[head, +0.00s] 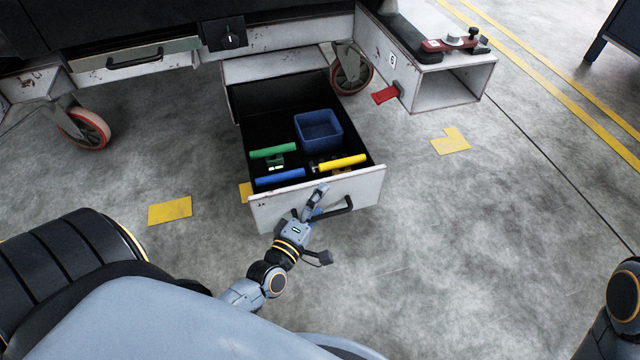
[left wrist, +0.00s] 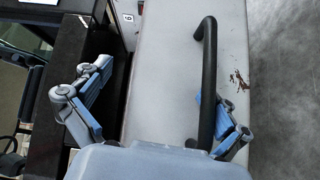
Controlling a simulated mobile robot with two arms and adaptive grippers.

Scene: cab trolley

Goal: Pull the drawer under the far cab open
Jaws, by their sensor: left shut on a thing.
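The drawer (head: 350,190) stands pulled far out from under the dark cab body (head: 110,30). Its white front bears a black bar handle (head: 346,208), which also shows in the left wrist view (left wrist: 208,85). My left gripper (head: 318,222) is at the handle's left part, shut on it. In the left wrist view its blue-padded fingers (left wrist: 155,105) lie on either side, one by the drawer's top edge and one beyond the bar. The exact contact is partly hidden. My right gripper is out of view.
The drawer holds a blue bin (head: 318,130) and green (head: 273,151), blue (head: 280,177) and yellow (head: 342,162) handled things. Caster wheels (head: 84,128) (head: 351,70) stand on both sides. A closed drawer handle (head: 135,59) is at left. Floor is clear to the right.

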